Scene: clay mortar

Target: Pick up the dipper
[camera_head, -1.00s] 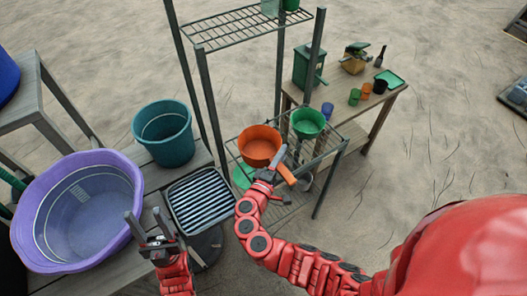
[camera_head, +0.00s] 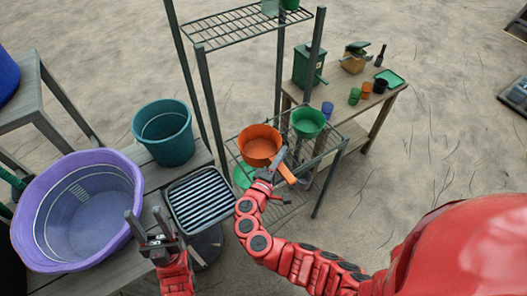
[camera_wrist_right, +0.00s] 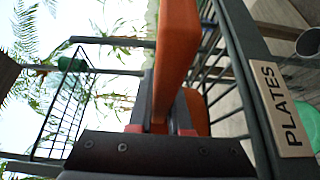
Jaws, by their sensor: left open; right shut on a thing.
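The orange dipper (camera_head: 260,143) is a round bowl with a straight handle, at the wire shelf in the middle of the head view. My right gripper (camera_head: 281,171) is shut on its handle. In the right wrist view the orange handle (camera_wrist_right: 178,45) stands between the fingers of the right gripper (camera_wrist_right: 176,112). I cannot tell whether the bowl rests on the shelf or is just above it. My left gripper (camera_head: 147,218) is open and empty, near the right rim of the purple tub.
The wire rack (camera_head: 242,172) also holds a green bucket (camera_head: 308,122) close right of the dipper. A "PLATES" label (camera_wrist_right: 282,110) marks a rack edge. The purple tub (camera_head: 82,210), teal bucket (camera_head: 165,135) and striped tray (camera_head: 201,199) lie left. A small table (camera_head: 340,110) stands behind.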

